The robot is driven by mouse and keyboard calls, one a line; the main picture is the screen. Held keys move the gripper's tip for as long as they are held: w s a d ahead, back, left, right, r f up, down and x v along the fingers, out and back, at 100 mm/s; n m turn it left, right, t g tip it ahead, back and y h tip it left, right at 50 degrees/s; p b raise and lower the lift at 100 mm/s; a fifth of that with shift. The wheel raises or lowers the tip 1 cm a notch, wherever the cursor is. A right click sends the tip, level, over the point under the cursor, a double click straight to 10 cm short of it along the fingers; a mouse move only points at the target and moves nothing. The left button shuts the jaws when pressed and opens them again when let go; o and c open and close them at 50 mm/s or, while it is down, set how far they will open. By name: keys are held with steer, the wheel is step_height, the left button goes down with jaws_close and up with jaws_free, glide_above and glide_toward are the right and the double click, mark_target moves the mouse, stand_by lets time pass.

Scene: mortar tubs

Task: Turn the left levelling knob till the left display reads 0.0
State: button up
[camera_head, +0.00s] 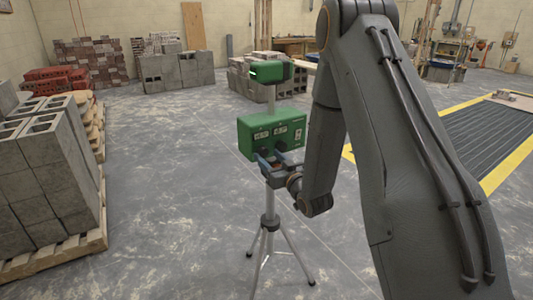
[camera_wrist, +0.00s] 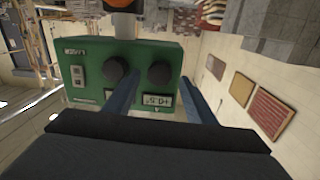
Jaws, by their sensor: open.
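The green levelling box (camera_head: 290,124) stands on a tripod and faces me, with two displays and two dark knobs on its front. The wrist view shows the box (camera_wrist: 95,90) upside down. There the left knob (camera_wrist: 159,72) is on the right and the other knob (camera_wrist: 117,70) is to its left. The left display (camera_wrist: 157,100) seems to read 0.5; its sign is unclear. My gripper (camera_wrist: 157,82) is open, its fingers on either side of the left knob; I cannot tell whether they touch it. In the head view my gripper (camera_head: 273,159) is at the box's lower front.
The tripod (camera_head: 269,240) has splayed legs on the floor below my gripper. Grey blocks (camera_head: 50,165) on a pallet stand at the left. More block stacks (camera_head: 178,72) stand behind. The floor between the pallet and the tripod is clear.

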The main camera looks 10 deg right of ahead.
mark_target(263, 152)
steer(key=shift+x, duration=1.15)
steer(key=c, duration=1)
steer(key=shift+c, duration=0.2)
